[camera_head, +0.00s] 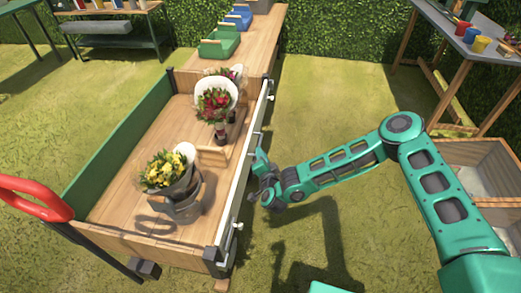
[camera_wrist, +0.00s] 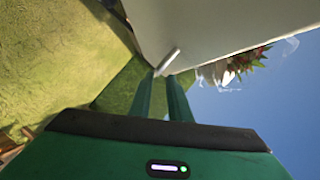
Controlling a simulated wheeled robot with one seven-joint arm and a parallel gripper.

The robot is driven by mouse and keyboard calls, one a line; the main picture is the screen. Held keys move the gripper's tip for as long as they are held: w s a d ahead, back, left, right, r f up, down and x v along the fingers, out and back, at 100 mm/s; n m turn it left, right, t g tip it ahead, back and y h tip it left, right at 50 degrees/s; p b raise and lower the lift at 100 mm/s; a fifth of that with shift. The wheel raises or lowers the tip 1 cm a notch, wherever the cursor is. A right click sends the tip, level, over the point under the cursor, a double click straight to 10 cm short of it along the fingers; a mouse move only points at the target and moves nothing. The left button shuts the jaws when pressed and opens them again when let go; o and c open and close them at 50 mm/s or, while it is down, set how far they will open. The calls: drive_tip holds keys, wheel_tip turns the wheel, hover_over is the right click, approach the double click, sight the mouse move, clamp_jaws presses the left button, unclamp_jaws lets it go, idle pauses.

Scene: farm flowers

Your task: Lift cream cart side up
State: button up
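The cream cart side (camera_head: 243,170) is the long pale panel on the cart's right edge. It appears upright, in line with the corner posts. Small metal knobs (camera_head: 239,226) stick out of its outer face. My gripper (camera_head: 261,160) is just outside this panel, near mid-length. In the wrist view the panel (camera_wrist: 215,22) fills the upper middle and right. A metal knob (camera_wrist: 168,60) lies at the tips of my green fingers (camera_wrist: 160,80). The fingers stand slightly apart with a narrow gap; I see no firm hold on the knob.
The cart's wooden bed (camera_head: 125,205) holds a yellow bouquet in a bucket (camera_head: 180,208), a red bouquet (camera_head: 215,104) and a wooden crate (camera_head: 213,156). A red handle (camera_head: 35,200) is at the left. Wooden boxes (camera_head: 470,170) and a paint table (camera_head: 470,40) stand right. Grass between is clear.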

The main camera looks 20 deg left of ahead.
drive_tip(key=shift+v, duration=1.6)
drive_tip(key=shift+w, duration=0.1)
